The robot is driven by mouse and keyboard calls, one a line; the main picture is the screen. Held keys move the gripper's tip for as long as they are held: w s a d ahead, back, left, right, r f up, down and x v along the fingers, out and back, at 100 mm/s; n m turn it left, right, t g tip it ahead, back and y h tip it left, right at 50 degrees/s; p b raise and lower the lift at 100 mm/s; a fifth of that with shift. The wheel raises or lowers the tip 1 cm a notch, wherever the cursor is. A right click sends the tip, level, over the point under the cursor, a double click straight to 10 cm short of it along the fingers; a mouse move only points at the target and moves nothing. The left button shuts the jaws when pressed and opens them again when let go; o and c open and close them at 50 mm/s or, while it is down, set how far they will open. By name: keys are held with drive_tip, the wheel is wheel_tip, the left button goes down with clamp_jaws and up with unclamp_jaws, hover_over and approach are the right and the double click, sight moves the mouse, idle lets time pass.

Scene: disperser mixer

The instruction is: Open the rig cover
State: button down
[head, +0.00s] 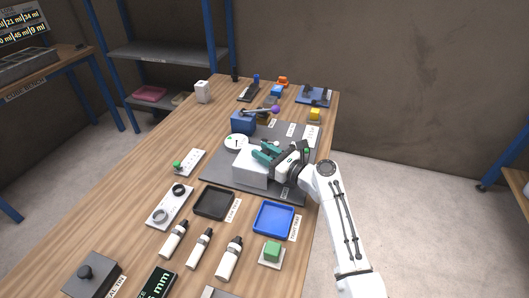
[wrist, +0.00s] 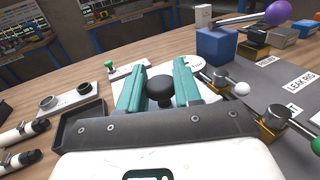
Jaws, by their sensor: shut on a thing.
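The rig cover, a white box (head: 250,168), stands on the dark grey rig plate (head: 217,176) in the head view. My gripper (head: 266,153) is over the top of this box, with its teal fingers reaching left. In the wrist view my gripper (wrist: 159,88) has its two teal fingers on either side of a round black knob (wrist: 160,90) and is shut on it.
A blue block (head: 243,123) with a purple-ended lever stands behind the gauge. Brass valves (wrist: 270,124) lie close right of my gripper in the wrist view. A black tray (head: 213,204), a blue tray (head: 273,219) and several white bottles (head: 200,248) are nearer.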

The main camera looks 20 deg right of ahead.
sight(256, 167)
drive_tip(key=w+a+b, duration=0.2)
drive_tip(key=w+a, duration=0.4)
drive_tip(key=a, duration=0.3)
drive_tip(key=shift+w+r, duration=0.15)
drive_tip(key=shift+w, duration=0.2)
drive_tip(key=c, duration=0.9)
unclamp_jaws()
drive_tip(key=shift+o, duration=0.2)
drive_tip(key=shift+s, duration=0.1)
drive_tip(key=p+v, duration=0.1)
drive_tip(key=v, duration=0.9)
drive_tip(key=shift+s+d, duration=0.25)
